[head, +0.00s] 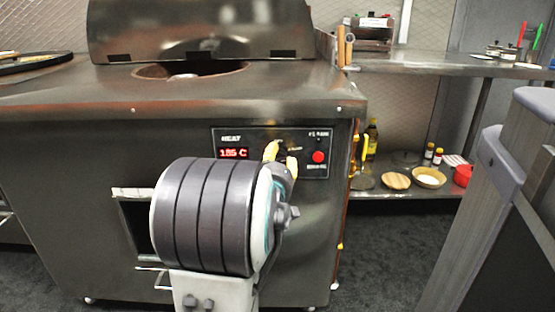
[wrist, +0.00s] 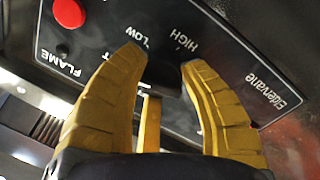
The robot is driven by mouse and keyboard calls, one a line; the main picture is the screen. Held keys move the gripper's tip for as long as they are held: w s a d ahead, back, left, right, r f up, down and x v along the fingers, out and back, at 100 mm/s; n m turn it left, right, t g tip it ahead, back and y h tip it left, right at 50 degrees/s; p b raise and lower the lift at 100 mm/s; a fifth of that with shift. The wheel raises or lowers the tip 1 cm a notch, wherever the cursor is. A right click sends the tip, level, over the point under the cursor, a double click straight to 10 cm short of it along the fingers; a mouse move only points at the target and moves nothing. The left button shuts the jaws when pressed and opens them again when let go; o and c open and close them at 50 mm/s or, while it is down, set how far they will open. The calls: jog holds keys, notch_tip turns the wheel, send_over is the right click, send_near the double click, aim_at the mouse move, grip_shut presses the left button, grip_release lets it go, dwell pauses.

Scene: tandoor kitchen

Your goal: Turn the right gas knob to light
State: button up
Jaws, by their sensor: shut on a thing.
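The tandoor's dark control panel (head: 262,134) is on the oven front in the head view, with a red "185 C" display (head: 233,153) and a red round button (head: 318,157). My gripper (head: 281,153) is at the panel between them, its yellow fingers largely hidden by my arm. In the wrist view my gripper (wrist: 163,60) has a finger on either side of a dark gas knob (wrist: 165,77) and is shut on it, by the LOW and HIGH marks. The knob is mostly covered, so its pointer setting cannot be read. The red button (wrist: 69,13) shows at upper left.
The tandoor's open mouth (head: 190,70) and raised lid (head: 200,30) are above the panel. At right, a steel shelf (head: 440,66) holds utensils, with bottles and bowls (head: 429,177) below. A grey post-like structure (head: 500,190) stands at the right foreground.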

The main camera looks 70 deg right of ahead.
jog(key=shift+w+r, duration=0.1)
jog(key=shift+n, duration=1.6)
jog(key=shift+w, duration=0.1)
jog(key=o, duration=1.2)
jog(key=shift+m, duration=0.4)
